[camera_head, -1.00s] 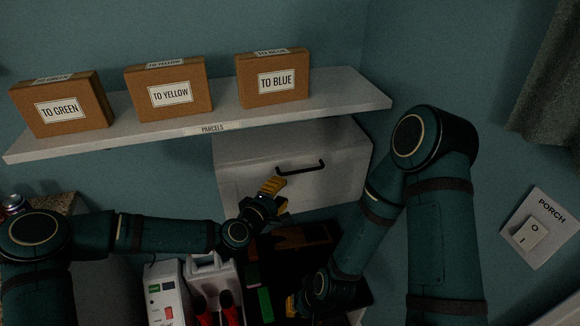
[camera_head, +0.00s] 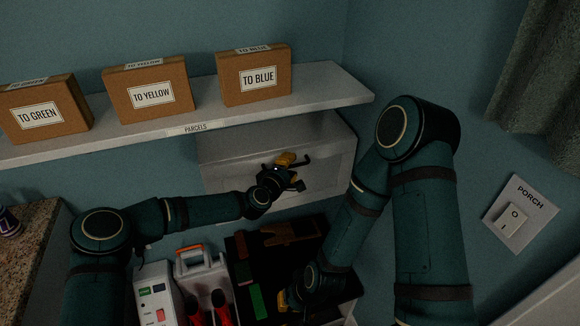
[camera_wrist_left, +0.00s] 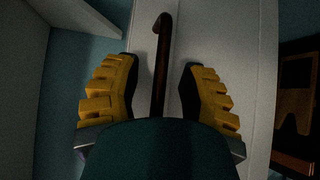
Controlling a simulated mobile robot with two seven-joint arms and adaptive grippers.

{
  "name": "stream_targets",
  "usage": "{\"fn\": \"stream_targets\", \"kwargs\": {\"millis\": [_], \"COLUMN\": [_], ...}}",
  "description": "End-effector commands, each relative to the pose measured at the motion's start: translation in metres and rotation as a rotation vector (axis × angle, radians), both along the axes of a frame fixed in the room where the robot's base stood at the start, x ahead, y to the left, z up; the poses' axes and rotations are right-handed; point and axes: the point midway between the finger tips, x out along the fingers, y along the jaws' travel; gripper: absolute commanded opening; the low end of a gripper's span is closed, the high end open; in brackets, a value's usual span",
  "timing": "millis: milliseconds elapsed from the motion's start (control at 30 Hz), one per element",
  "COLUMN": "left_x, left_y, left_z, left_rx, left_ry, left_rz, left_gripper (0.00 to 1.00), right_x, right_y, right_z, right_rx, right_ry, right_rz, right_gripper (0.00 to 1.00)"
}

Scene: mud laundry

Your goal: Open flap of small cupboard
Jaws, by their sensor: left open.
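The small cupboard (camera_head: 225,174) is a white box under the shelf, and its front flap is closed. The flap carries a dark bar handle, whose right end (camera_head: 306,159) shows beside my left gripper. In the left wrist view the handle (camera_wrist_left: 161,60) runs lengthwise between the two yellow finger pads. My left gripper (camera_head: 291,168) is open at the handle, with the fingers apart on both sides of it; contact cannot be told. My right gripper (camera_head: 284,300) is low, over the dark surface, mostly hidden by its own arm; its jaw state cannot be made out.
Above the cupboard, a white shelf (camera_head: 120,138) bears three brown boxes, including the one labelled TO BLUE (camera_head: 255,78). Below stand a white-and-orange carrier (camera_head: 203,262) and a white device (camera_head: 156,292). A PORCH switch (camera_head: 514,218) is on the right wall.

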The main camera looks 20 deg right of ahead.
Motion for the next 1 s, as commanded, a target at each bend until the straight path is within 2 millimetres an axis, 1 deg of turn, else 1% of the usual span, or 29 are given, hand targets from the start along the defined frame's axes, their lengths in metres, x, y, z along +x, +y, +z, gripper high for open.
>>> {"fn": "stream_targets", "kwargs": {"millis": [333, 367, 400, 433, 467, 833, 1000], "left_x": [0.0018, 0.0018, 0.0017, 0.0018, 0.0018, 0.0017, -0.0016], "left_y": [-0.0012, -0.0012, -0.0011, -0.0011, -0.0011, -0.0010, -0.0015], "left_z": [-0.0001, -0.0001, 0.0000, -0.0001, -0.0001, 0.0000, -0.0027], "left_rx": [0.000, 0.000, 0.000, 0.000, 0.000, 0.000, 0.000], "left_ry": [0.000, 0.000, 0.000, 0.000, 0.000, -0.002, -0.018], "left_rz": [0.000, 0.000, 0.000, 0.000, 0.000, 0.001, -0.001], "left_gripper": [0.41, 0.30, 0.16, 0.05, 0.00, 0.00, 0.00], "right_x": [0.0000, 0.0000, 0.0000, 0.0000, 0.0000, 0.0000, 0.0001], "right_y": [0.0000, 0.0000, 0.0000, 0.0000, 0.0000, 0.0000, 0.0003], "right_z": [0.0001, 0.0001, 0.0001, 0.0001, 0.0001, -0.0005, -0.0084], "right_rx": [0.000, 0.000, 0.000, 0.000, 0.000, 0.000, -0.001], "right_ry": [0.000, 0.000, 0.000, 0.000, 0.000, 0.000, 0.000], "right_rz": [0.000, 0.000, 0.000, 0.000, 0.000, 0.000, 0.000], "right_gripper": [0.00, 0.00, 0.00, 0.00, 0.00, 0.00, 0.00]}}
